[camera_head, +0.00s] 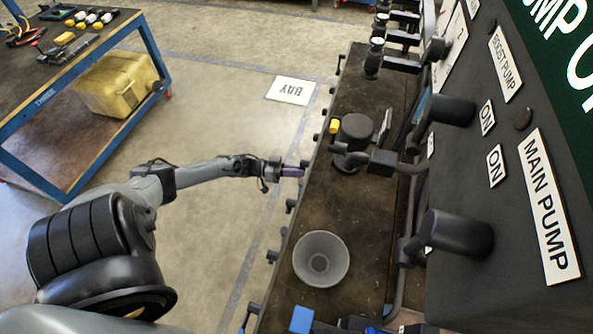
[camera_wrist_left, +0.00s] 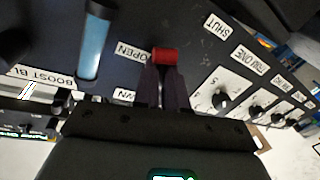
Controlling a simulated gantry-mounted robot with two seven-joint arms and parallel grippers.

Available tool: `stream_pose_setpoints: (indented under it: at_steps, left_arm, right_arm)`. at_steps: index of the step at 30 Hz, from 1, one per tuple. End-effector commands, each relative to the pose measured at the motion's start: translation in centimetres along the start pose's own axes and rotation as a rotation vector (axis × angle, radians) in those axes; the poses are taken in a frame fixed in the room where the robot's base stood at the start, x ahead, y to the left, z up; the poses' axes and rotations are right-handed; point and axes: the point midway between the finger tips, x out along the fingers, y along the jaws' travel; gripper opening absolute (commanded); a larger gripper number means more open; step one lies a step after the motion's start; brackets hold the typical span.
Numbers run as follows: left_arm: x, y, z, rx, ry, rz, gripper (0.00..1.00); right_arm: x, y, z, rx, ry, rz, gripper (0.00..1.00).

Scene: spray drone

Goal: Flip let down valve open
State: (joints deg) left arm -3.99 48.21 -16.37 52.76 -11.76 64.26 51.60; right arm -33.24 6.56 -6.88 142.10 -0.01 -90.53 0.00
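My left gripper (camera_head: 292,171) reaches in from the left, with its purple fingertips at the near-side edge of the dark bench in the head view. In the left wrist view, the two purple fingers (camera_wrist_left: 165,84) point at a red valve handle (camera_wrist_left: 165,55) on a dark panel. The red handle sits at the fingertips, with a label reading OPEN (camera_wrist_left: 131,51) on its left and one reading SHUT (camera_wrist_left: 219,26) to its upper right. Whether the fingers touch the handle is unclear. The red handle is hidden in the head view. My right gripper is not in view.
A blue tube (camera_wrist_left: 93,45) stands left of the handle, and small dark knobs (camera_wrist_left: 222,99) lie to the right. A grey funnel (camera_head: 321,259) is on the bench, right of my arm. The pump panel (camera_head: 480,150) rises at right. Open floor lies around my left arm.

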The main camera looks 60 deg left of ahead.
Motion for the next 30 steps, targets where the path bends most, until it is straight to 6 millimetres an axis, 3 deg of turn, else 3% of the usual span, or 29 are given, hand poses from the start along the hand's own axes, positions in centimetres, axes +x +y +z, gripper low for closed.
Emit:
stream_pose_setpoints:
  at_steps: [17,30]
  left_arm:
    - [-0.1,0.4,-0.3,-0.077,-0.015,-0.005,0.00]
    - [-0.3,1.6,-0.9,-0.426,-0.084,-0.029,0.00]
  right_arm:
    - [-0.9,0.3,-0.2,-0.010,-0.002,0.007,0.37]
    - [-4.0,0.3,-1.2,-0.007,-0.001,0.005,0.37]
